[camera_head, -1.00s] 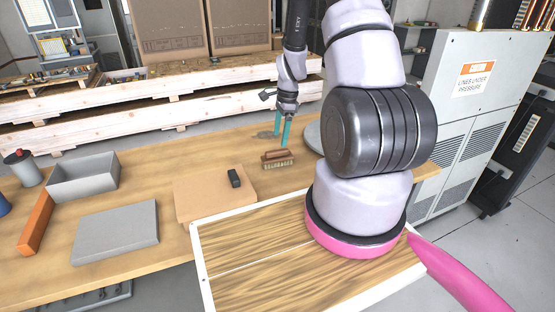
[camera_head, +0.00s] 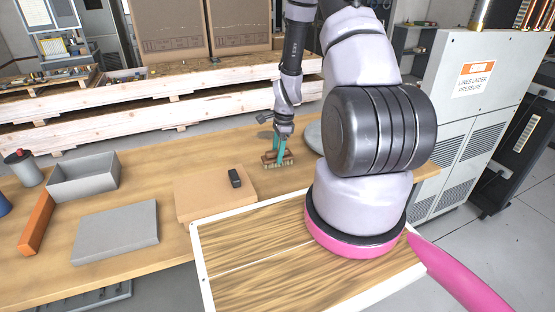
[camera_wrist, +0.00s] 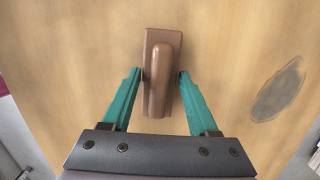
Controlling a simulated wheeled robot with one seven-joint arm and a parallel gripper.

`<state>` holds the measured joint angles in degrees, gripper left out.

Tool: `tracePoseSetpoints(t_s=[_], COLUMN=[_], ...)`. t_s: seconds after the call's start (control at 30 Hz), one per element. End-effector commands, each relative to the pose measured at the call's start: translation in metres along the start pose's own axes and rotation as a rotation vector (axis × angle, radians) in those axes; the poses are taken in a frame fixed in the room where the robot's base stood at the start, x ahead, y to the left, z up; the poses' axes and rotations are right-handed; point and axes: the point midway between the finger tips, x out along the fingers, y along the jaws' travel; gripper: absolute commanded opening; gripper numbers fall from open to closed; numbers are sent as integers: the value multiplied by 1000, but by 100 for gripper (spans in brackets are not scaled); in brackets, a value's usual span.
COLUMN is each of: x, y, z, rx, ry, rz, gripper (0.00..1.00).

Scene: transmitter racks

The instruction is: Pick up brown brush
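The brown brush (camera_head: 269,162) lies on the wooden table, with pale bristles facing down. In the wrist view the brush (camera_wrist: 161,75) shows from above, its raised handle running lengthwise between the fingers. My gripper (camera_head: 277,152) has teal fingers and is lowered at the brush. In the wrist view my gripper (camera_wrist: 160,76) is open, with one finger on each side of the brush. The left fingertip is very close to the brush's side; I cannot tell whether it touches. The right fingertip is close to the handle.
A cardboard box (camera_head: 205,200) with a small black object (camera_head: 235,178) on it is left of the brush. A grey open bin (camera_head: 84,180), a grey flat box (camera_head: 115,234) and an orange block (camera_head: 36,222) are further left. A grey oval (camera_wrist: 277,91) lies right of the brush.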

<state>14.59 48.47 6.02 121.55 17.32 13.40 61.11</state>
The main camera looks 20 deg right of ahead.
Motion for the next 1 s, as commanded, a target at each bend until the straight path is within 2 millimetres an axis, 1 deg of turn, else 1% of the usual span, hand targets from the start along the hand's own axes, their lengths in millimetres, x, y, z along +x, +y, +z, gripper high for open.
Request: tracePoseSetpoints(t_s=[0.03, 0.07, 0.1, 0.13, 0.37, 0.53, 0.67, 0.8, 0.9, 1.0], x=[0, 0, 0, 0, -1, -10, -30, -59, -78, -90], y=[0, 0, 0, 0, 0, -1, -1, -1, -1, -1], z=[0, 0, 0, 0, 0, 2, 5, 10, 12, 14], rx=[0, 0, 0, 0, -1, -2, -2, -3, -3, -3], ry=[0, 0, 0, 0, 0, 1, 1, 1, 1, 2], rz=[0, 0, 0, 0, -1, -3, -4, -4, -4, -2], gripper=[36, 25, 10, 0, 0, 0, 0, 0, 0, 0])
